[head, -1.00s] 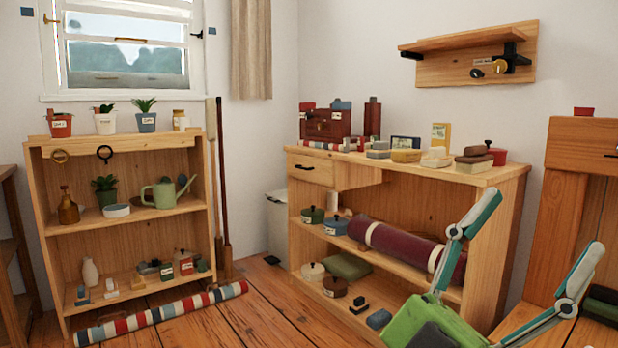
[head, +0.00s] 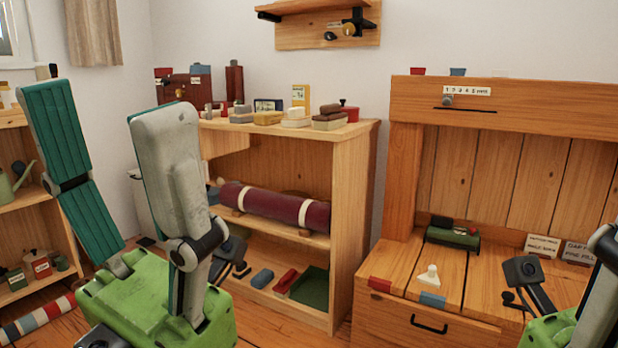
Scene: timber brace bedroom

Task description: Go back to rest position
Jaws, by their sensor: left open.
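My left gripper (head: 105,105) is large in the lower left of the head view. Its two fingers point up from a green body and stand well apart. Nothing is between them. It overlaps the view of the open shelf unit (head: 350,220), but I cannot tell its distance from it. My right gripper (head: 600,285) shows only in part at the lower right edge. Its green body and part of a grey finger are in view; the rest is cut off, so its opening is hidden.
The shelf unit holds a maroon roll (head: 272,205), with boxes on top. A wooden workbench (head: 400,185) at the right carries a dark green cylinder (head: 453,234) and a small white object (head: 429,276). A striped roll (head: 38,320) lies on the floor at the left.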

